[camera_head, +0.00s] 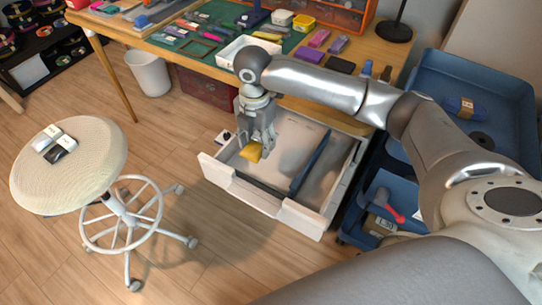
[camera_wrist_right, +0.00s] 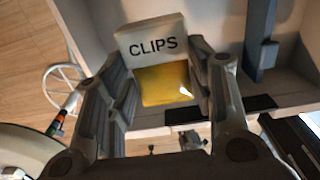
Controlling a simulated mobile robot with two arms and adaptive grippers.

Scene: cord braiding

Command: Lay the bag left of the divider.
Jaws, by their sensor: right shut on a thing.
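My right gripper (camera_head: 257,138) is shut on a small yellow bag (camera_head: 251,152) over the open white drawer (camera_head: 316,222). In the right wrist view the bag (camera_wrist_right: 165,84) sits between the two fingers, with a pale header reading "CLIPS" above its yellow part. The blue divider (camera_head: 311,162) stands in the drawer, to the right of the bag in the head view. The bag appears above the left compartment; whether it touches the floor cannot be told. My left gripper is not in view.
A desk (camera_head: 137,47) with a green mat and small boxes is behind the drawer. A round stool (camera_head: 90,178) with several small items stands at the left. A blue cart (camera_head: 440,75) is on the right. A white bin (camera_head: 149,74) stands by the desk.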

